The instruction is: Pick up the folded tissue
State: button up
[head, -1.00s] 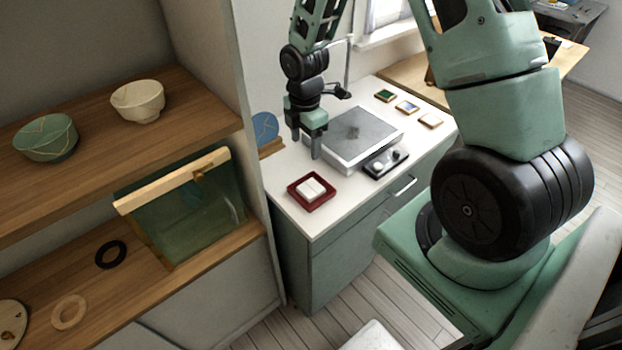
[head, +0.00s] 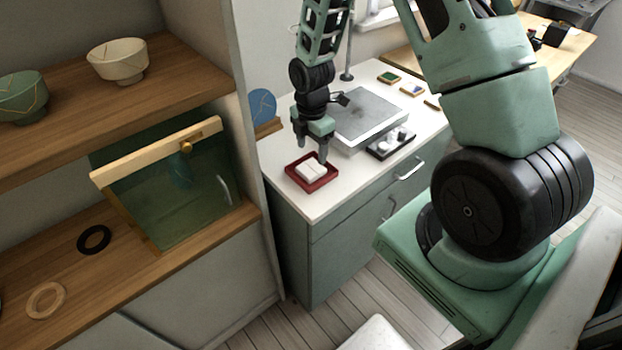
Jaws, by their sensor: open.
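The folded tissue (head: 311,170) is white and lies in a small dark red tray (head: 291,172) on the white counter top, near its front left corner. My gripper (head: 313,156) points down just above the back of the tray, with its two fingers apart and nothing between them. The fingertips look close to the tissue's far edge. I cannot tell their exact height above it.
A blue disc on a stand (head: 262,107) is left of my gripper. The shelf wall (head: 243,170) bounds the left side.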

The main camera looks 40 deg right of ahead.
aim_at(311, 168)
jog(key=shift+f+b, duration=2.4)
jog(key=shift+f, duration=0.8)
jog(key=c, duration=0.7)
jog(key=shift+r, duration=0.2)
notch_tip(311, 168, up, 10)
jog(key=shift+f, duration=0.1)
